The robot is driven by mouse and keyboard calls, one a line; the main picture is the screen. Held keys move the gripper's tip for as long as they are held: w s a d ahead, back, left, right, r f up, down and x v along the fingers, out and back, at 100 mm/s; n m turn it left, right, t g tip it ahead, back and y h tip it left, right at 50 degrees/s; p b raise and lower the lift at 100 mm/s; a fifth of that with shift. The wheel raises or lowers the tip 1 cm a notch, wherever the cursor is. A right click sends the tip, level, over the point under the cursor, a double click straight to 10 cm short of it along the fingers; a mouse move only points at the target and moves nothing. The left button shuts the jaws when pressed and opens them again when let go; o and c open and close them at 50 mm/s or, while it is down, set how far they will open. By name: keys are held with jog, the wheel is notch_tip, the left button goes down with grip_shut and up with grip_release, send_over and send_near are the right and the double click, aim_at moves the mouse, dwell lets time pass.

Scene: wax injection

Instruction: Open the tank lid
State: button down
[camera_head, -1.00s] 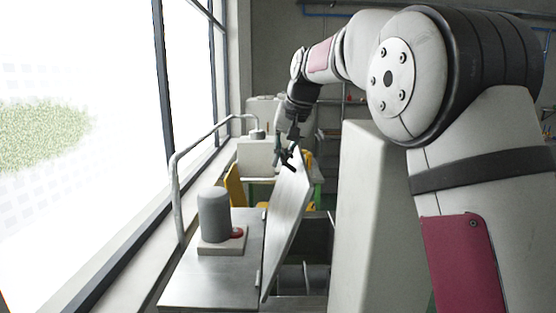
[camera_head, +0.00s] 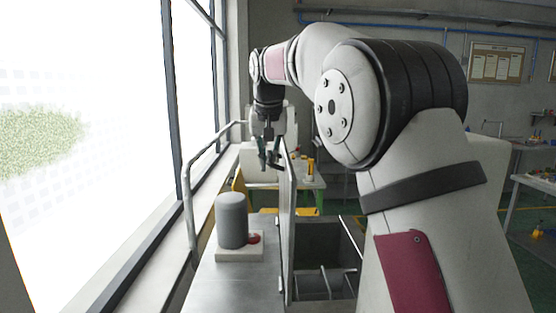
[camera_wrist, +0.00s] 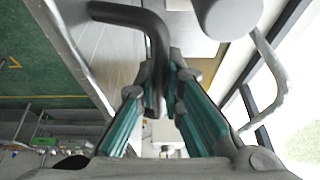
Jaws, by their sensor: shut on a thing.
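The tank lid (camera_head: 287,225) is a metal panel that stands about upright, almost edge-on in the head view, hinged on the left side of the tank opening. The tank (camera_head: 325,240) is open to its right, with dark walls and metal dividers inside. My gripper (camera_head: 270,162) is at the top far end of the lid. In the wrist view my gripper (camera_wrist: 160,105) has its teal-padded fingers on both sides of a dark bent handle (camera_wrist: 152,32), and it is shut on it. The lid face (camera_wrist: 112,45) shows behind the handle.
A grey cylinder (camera_head: 232,220) on a pale base with a red button stands on the metal top (camera_head: 232,282) left of the lid. A bent pipe rail (camera_head: 188,190) runs along the window. Worktables (camera_head: 530,185) stand at the right.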

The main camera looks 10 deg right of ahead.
jog(key=shift+w+a+f, duration=0.15)
jog(key=shift+a, duration=0.75)
jog(key=c, duration=1.7)
grip_release()
jog(key=v, duration=1.2)
